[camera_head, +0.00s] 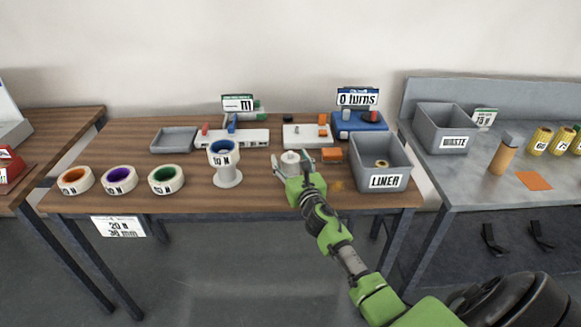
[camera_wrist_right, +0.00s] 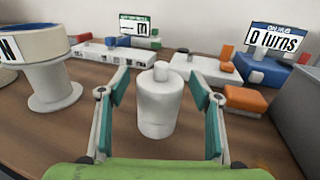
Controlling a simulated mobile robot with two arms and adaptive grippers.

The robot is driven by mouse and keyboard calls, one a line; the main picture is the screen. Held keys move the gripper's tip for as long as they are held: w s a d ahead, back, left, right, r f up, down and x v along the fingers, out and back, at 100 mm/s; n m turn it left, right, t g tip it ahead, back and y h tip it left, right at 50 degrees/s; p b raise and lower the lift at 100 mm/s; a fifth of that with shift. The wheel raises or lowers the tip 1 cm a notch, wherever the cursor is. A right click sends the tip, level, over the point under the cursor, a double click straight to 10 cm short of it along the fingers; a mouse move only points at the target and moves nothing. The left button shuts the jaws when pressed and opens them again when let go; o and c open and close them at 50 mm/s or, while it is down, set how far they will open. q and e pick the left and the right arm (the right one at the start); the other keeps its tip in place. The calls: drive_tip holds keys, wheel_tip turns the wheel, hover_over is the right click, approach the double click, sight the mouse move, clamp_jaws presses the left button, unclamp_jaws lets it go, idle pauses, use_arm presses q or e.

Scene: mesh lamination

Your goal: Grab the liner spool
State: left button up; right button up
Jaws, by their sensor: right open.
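A white cylindrical spool (camera_head: 291,157) with a narrower knob on top stands upright on the wooden table. In the right wrist view the same white spool (camera_wrist_right: 157,112) is between the two green-padded fingers, with visible gaps on both sides. My right gripper (camera_head: 288,168) is open around it and not closed on it. A grey bin (camera_head: 365,180) labelled LINER stands just right of the gripper, with a small tan roll (camera_head: 381,163) inside. No label shows on the white spool. My left gripper is not in view.
A white stand (camera_head: 228,178) with a blue-cored tape roll is left of the gripper. Several labelled tape rolls (camera_head: 166,179) lie farther left. An orange block (camera_head: 331,155) and a blue device (camera_head: 359,122) reading "0 turns" are close by. A WASTE bin (camera_head: 438,132) is on the right-hand table.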

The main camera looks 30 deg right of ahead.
drive_tip(key=c, duration=1.4)
drive_tip(key=shift+o, duration=0.2)
